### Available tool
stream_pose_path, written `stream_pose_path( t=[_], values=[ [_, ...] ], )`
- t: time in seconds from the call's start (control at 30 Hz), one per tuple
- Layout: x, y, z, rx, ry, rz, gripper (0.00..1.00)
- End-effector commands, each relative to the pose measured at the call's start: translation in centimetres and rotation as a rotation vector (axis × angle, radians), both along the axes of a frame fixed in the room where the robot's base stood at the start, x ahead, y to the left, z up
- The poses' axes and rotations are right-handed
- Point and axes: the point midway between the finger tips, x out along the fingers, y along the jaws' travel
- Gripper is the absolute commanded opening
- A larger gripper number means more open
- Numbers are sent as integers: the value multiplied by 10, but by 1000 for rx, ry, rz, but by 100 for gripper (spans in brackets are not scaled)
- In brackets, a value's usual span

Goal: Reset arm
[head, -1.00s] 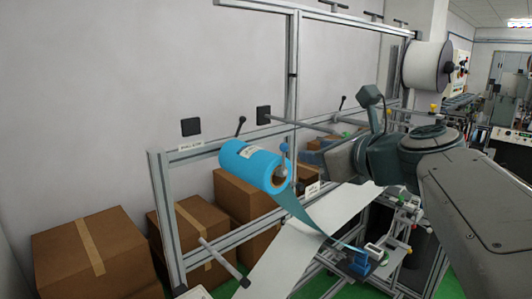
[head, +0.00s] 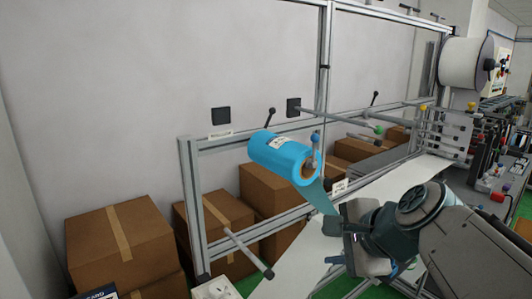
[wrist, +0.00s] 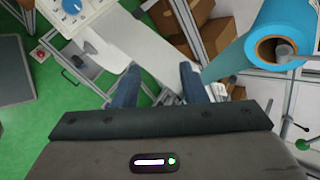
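My gripper (head: 338,226) is in the lower right middle of the head view, in front of the blue roll and above the white sheet (head: 290,275). In the wrist view my gripper (wrist: 158,78) shows two blue-grey fingers spread apart, with nothing seen between them. The blue roll (head: 278,153) hangs on the metal frame, with a strip of its film running down behind my gripper. The roll also shows at the upper right of the wrist view (wrist: 250,50), apart from the fingers. The lower end of the film is hidden by my gripper.
The metal frame (head: 193,205) has rods sticking out, one with a green tip (head: 378,130). Cardboard boxes (head: 125,245) stand against the wall. A large white roll (head: 466,62) and machinery are at the right. A white unit with a blue dial (wrist: 72,6) is near the gripper.

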Motion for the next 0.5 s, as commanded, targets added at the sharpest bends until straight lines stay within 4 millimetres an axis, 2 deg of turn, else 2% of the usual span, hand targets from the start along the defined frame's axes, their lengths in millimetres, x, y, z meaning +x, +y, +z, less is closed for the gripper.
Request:
stream_pose_path(
  t=[0.03, 0.2, 0.4, 0.5],
  values=[
    [-9, 2, -21, -100, 9, 89, 39],
    [-40, 0, -77, -459, 31, 434, 39],
    [-74, -12, -128, -808, 56, 851, 39],
    [-85, -19, -143, -925, 66, 1009, 39]
  ],
)
